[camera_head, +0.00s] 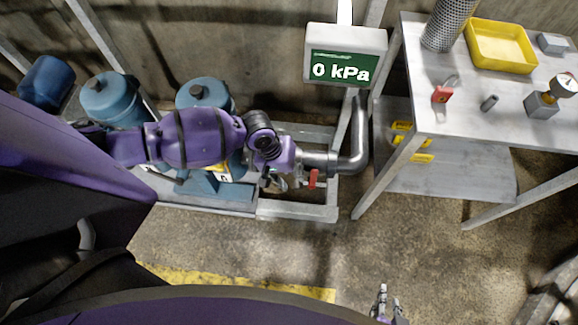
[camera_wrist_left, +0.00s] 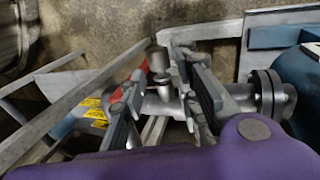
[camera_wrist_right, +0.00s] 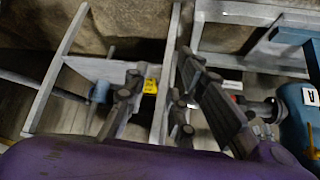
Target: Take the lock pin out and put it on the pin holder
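My left gripper (camera_head: 280,180) is at the pipe valve below the pressure display in the head view. In the left wrist view its two fingers (camera_wrist_left: 160,105) are open, with a grey pipe fitting (camera_wrist_left: 162,88) and its capped upright post (camera_wrist_left: 159,62) showing between them. I cannot tell whether that post is the lock pin. A red valve handle (camera_head: 313,178) is just right of the gripper. My right gripper (camera_head: 388,304) is low at the bottom of the head view, open and empty, far from the valve.
The metal table (camera_head: 470,125) at the right holds a red padlock (camera_head: 441,94), a yellow tray (camera_head: 500,64), a mesh cylinder (camera_head: 446,24) and a gauge on a block (camera_head: 545,102). The display (camera_head: 343,67) reads 0 kPa. Blue tanks (camera_head: 110,98) stand left. The floor in front is clear.

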